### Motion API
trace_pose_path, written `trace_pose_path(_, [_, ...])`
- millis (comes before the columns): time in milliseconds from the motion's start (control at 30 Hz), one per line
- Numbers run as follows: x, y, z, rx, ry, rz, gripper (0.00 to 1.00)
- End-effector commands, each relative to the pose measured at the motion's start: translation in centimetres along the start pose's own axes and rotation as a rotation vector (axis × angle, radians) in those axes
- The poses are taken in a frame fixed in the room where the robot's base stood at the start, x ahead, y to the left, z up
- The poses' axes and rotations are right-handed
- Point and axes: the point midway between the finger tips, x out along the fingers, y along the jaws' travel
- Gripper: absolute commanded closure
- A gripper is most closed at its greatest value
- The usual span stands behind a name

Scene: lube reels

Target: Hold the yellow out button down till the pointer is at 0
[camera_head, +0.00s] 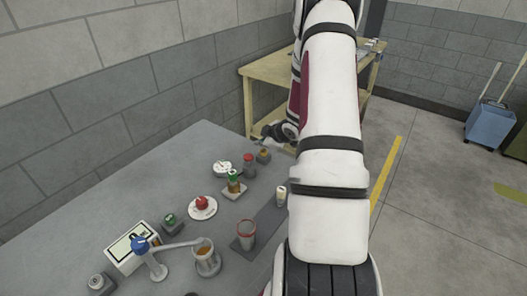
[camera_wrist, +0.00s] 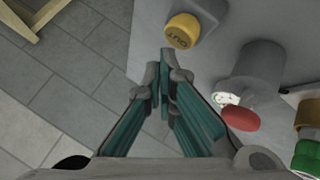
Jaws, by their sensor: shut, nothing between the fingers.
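The yellow out button (camera_wrist: 182,31) is a round cap lettered "OUT" on a grey housing, at the top of the wrist view. In the head view the yellow button (camera_head: 264,153) is at the far right of the grey table. My gripper (camera_wrist: 164,62) is shut with nothing between its fingers. In the wrist view its tips appear just below the button, with a gap in the picture; I cannot tell their height above it. The white dial (camera_head: 222,168) stands left of the button; its pointer is too small to read. In the wrist view the dial (camera_wrist: 226,99) is mostly hidden.
A red-topped grey post (camera_head: 249,162) stands beside the yellow button; its red top (camera_wrist: 241,118) is right of my fingers in the wrist view. A green-topped bottle (camera_head: 234,182), a red knob (camera_head: 202,203) and cups stand nearer. A wooden bench (camera_head: 262,70) is behind.

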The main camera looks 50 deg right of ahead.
Motion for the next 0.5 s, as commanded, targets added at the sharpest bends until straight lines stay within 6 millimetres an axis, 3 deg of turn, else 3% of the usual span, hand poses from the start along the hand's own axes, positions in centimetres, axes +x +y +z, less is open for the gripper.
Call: trace_pose_path(500, [0.52,-0.38,0.35,0.000,0.000,-0.001,1.00])
